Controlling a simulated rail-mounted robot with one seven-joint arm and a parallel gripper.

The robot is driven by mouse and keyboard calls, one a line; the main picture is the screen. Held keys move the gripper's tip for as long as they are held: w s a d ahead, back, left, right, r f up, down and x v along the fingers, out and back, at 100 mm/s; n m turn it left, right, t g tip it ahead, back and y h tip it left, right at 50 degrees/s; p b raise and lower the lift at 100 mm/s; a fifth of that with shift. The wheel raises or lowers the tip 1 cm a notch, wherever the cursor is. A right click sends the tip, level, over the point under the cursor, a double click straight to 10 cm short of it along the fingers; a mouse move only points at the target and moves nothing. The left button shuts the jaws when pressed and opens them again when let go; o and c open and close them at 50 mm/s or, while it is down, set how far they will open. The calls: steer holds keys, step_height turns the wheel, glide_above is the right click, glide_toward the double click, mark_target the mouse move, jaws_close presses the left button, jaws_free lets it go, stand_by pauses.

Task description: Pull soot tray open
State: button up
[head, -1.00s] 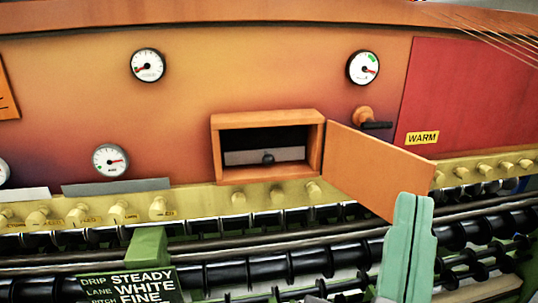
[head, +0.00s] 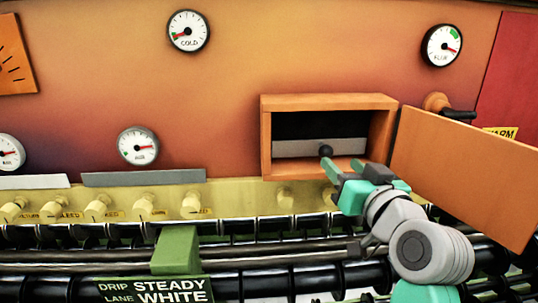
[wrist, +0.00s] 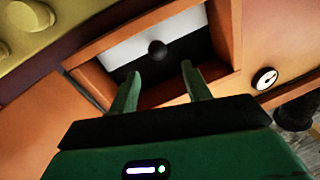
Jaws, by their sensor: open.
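The soot tray (head: 300,148) is a grey front with a round dark knob (head: 325,150), set back inside an orange box frame on the wall. In the wrist view the tray front (wrist: 185,37) looks pale, with the knob (wrist: 157,48) just beyond my fingertips. My gripper (head: 340,166) is open and empty at the mouth of the box, its fingers pointing in toward the knob. In the wrist view my gripper (wrist: 160,72) has its two fingers apart, one to each side of the knob's line. I see no contact with the knob.
The orange door (head: 465,175) stands swung open to the right of the box, close to my arm. A black-handled lever (head: 450,110) is above it. A brass rail with several knobs (head: 145,205) and dark rollers (head: 230,275) run below.

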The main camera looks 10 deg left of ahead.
mark_target(329, 155)
steer(key=x, duration=0.2)
steer(key=p+x, duration=0.1)
steer(key=x, duration=0.2)
steer(key=p+x, duration=0.1)
steer(key=x, duration=0.2)
steer(key=shift+w+f, duration=0.2)
steer(key=shift+f, duration=0.15)
steer(key=shift+c, duration=0.2)
jaws_close()
